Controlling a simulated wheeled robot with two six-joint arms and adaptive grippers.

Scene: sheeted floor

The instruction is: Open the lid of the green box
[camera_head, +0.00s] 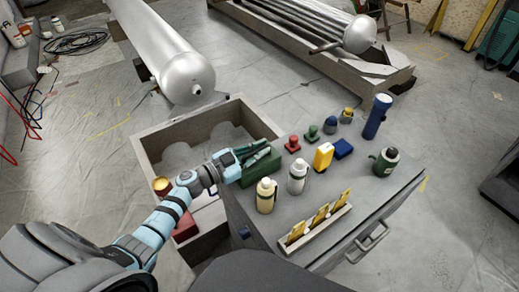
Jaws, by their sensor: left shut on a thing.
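The green box (262,170) stands at the left edge of the grey cabinet top, beside the open bin. My left arm reaches in from the lower left, and my left gripper (259,148) is at the upper edge of the green box, shut on its lid. The gripper covers much of that edge, so how far the lid is raised is hard to tell. My right gripper is not in view.
An open wooden bin (157,145) lies behind my arm.

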